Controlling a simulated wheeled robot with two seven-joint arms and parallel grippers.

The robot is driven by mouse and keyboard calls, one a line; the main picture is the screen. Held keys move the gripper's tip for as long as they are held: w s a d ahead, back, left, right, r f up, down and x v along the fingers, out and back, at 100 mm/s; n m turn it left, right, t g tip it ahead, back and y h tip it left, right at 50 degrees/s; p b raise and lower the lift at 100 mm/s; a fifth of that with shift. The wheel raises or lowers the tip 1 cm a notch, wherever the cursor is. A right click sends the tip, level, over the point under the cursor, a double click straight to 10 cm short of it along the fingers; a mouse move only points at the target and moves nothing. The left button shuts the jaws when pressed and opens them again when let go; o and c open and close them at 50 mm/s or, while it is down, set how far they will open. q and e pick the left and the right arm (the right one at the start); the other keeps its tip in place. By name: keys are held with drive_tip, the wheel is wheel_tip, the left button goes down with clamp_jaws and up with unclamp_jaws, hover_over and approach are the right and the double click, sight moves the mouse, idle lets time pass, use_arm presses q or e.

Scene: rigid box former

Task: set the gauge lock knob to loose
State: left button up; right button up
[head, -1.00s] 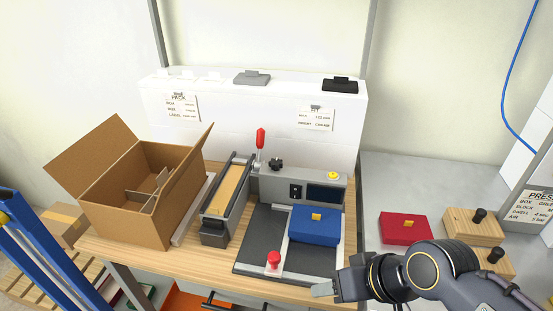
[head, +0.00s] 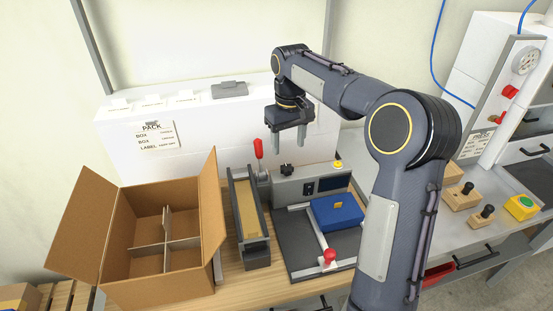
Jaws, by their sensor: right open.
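A small black knob (head: 287,169) stands on top of the grey machine housing (head: 288,188), right of a red-handled lever (head: 258,150); it looks like the gauge lock knob, but its setting is too small to read. My right gripper (head: 289,141) points down above and slightly behind this knob in the picture, its two fingers apart with nothing between them. I cannot tell the exact gap to the knob. A red knob (head: 330,256) sits on a pale bar at the machine's front. My left gripper is out of view.
A blue box (head: 337,211) lies on the dark machine bed. An open carton (head: 125,235) with dividers stands at the left. A white block wall (head: 215,118) runs behind. My right arm hides part of the right-hand bench.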

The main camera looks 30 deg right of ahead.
sight(287, 167)
drive_tip(key=shift+w+f, duration=0.15)
drive_tip(key=shift+f, duration=0.15)
wheel_tip(287, 167, down, 7)
drive_tip(key=shift+f, duration=0.15)
drive_tip(key=c, duration=1)
drive_tip(key=shift+o, duration=0.2)
